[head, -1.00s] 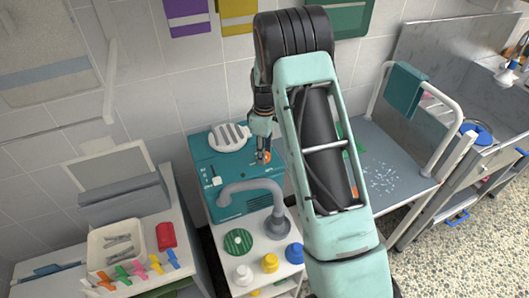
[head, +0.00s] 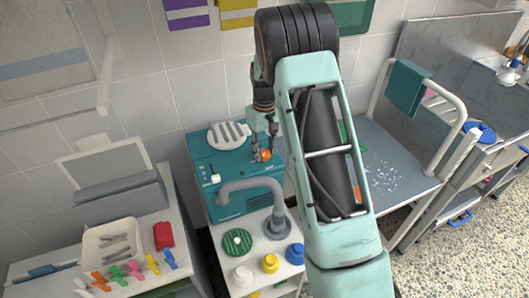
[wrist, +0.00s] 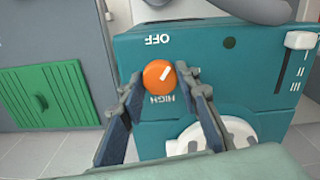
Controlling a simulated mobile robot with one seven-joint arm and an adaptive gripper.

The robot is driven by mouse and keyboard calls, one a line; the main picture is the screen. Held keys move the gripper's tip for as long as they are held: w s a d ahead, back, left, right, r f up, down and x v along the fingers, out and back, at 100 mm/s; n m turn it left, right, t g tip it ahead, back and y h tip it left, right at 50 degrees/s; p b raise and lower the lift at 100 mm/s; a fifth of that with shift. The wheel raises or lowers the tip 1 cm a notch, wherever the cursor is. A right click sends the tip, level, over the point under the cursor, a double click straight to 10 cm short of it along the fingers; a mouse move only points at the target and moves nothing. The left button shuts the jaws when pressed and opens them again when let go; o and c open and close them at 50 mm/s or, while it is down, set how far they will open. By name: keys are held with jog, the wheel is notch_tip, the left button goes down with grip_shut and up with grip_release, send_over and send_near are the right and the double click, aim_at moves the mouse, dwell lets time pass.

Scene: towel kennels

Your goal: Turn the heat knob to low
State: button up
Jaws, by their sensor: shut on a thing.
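The orange heat knob (wrist: 159,75) with a white pointer line sits on the teal dryer box (wrist: 240,105). It also shows in the head view (head: 264,155). In the wrist view the pointer slants to the upper right. The upside-down word OFF is above the knob and HIGH is just below it; no LOW label can be read. My gripper (wrist: 160,82) has one finger on each side of the knob and is shut on it. It comes from above in the head view (head: 263,142). The finger contact is partly hidden.
A white slotted vent (head: 229,134) and a white slider (head: 215,178) are on the same box. A grey hose (head: 250,184) curves in front of it. Several coloured caps stand below. A cart with a teal towel (head: 408,88) is at the right.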

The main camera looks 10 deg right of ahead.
aim_at(265, 152)
jog(key=m+b, duration=0.1)
jog(key=m, duration=0.4)
jog(key=shift+m, duration=0.4)
jog(key=m, duration=0.4)
jog(key=shift+m, duration=0.7)
jog(key=o, duration=1.2)
jog(key=shift+c, duration=0.2)
notch_tip(265, 152, up, 12)
